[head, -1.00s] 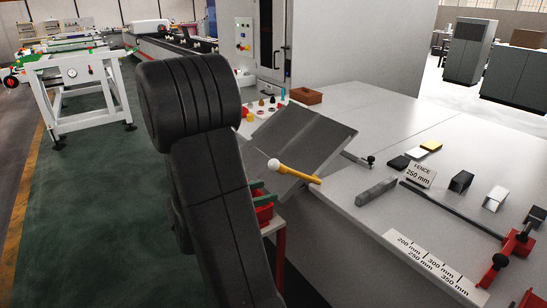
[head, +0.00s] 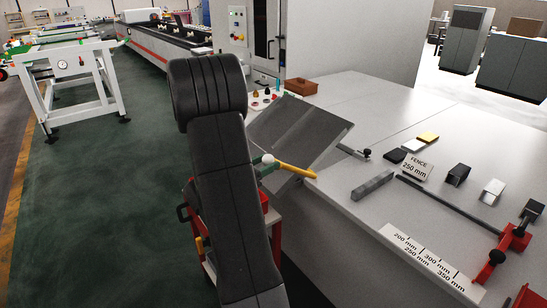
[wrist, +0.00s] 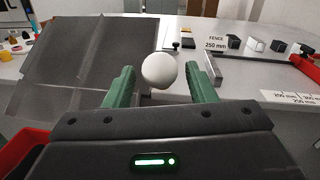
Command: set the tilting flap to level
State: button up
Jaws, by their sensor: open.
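The tilting flap is a dark grey plate (head: 302,132) at the left end of the grey table, sloping rather than level. It also fills the left of the wrist view (wrist: 75,70). A yellow lever (head: 298,170) with a white ball knob (head: 268,158) sticks out from its near edge. The knob shows large in the wrist view (wrist: 159,70). My gripper (wrist: 160,74) is open, its green fingers on either side of the knob in that view. I cannot tell whether they touch it. In the head view my arm hides most of the gripper.
A red bin (head: 264,202) stands below the flap. On the table are a grey bar (head: 372,185), a fence sign (head: 415,167), a scale strip (head: 422,255) and a red clamp (head: 518,236). A brown block (head: 301,86) lies behind the flap. Green floor is open at left.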

aim_at(274, 159)
jog(key=shift+p+x, duration=0.3)
jog(key=shift+x, duration=1.6)
grip_shut()
